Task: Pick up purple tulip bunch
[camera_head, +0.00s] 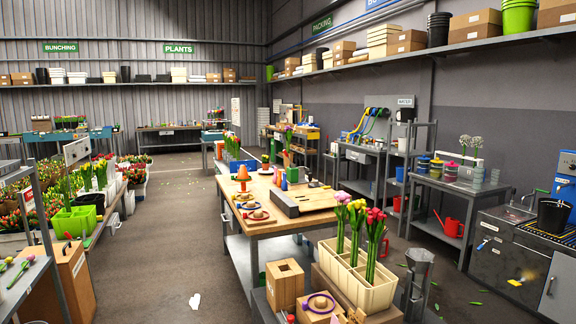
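No bunch is clearly identifiable as the purple tulip bunch. Neither of my grippers shows in the view.
A cardboard box (285,285) stands beside the cream box. Tulip displays (50,190) fill the left. The concrete aisle (175,215) is mostly clear, with a white scrap (195,301) on it. Shelves and a sink line the right.

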